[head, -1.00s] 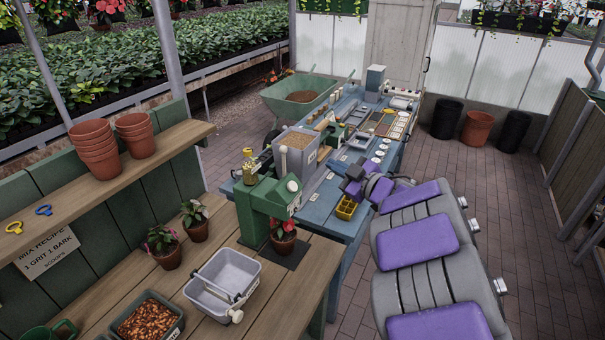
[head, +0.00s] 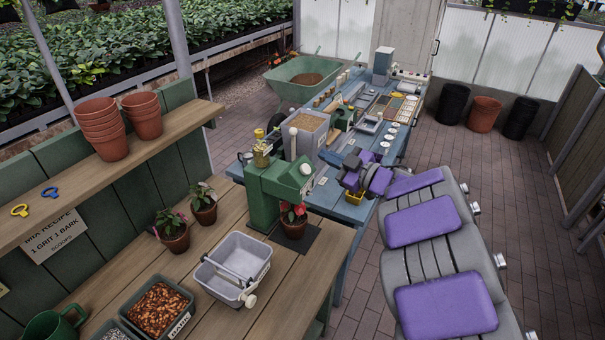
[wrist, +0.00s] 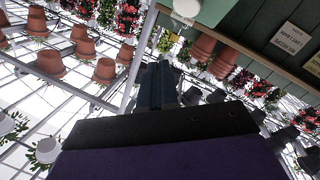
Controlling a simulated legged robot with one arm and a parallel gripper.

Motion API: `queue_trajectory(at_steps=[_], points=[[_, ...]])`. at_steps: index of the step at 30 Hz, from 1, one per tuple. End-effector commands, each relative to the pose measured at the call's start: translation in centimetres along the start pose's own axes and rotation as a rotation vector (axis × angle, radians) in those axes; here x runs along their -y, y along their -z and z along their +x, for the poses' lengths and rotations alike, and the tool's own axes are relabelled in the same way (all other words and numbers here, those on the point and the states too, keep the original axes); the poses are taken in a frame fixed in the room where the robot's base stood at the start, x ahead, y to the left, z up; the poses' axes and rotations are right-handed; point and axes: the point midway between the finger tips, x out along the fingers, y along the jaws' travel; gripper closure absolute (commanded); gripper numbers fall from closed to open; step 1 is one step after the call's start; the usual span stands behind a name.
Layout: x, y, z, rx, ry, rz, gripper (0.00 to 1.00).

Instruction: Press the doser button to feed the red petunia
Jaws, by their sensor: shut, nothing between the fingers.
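The green doser (head: 265,196) stands on the wooden bench, with a round white button (head: 306,168) on its head. The red petunia (head: 294,212) sits in a small terracotta pot on a dark pad under the doser's head. My gripper (head: 352,161) is to the right of the doser, apart from the button; its fingers are small and partly hidden by my wrist in the head view. In the wrist view, my gripper's dark fingers (wrist: 157,85) are together and empty. A round white part (wrist: 187,7) on a green surface shows at the top edge there, probably the button.
A grey caddy (head: 235,268), a tray of bark (head: 158,310) and two other potted plants (head: 172,230) stand on the wooden bench. A blue bench (head: 345,208) with tools and bins lies behind my gripper. Brick floor (head: 450,160) is open at right.

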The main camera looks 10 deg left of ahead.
Motion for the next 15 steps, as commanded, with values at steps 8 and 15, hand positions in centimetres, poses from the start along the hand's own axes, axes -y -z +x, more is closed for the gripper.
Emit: queue_trajectory(at_steps=[8, 15], points=[[1.7, -2.4, 1.9, -0.006, -0.003, 0.003, 1.0], [2.9, -3.0, 4.0, -0.001, -0.001, -0.001, 1.0]])
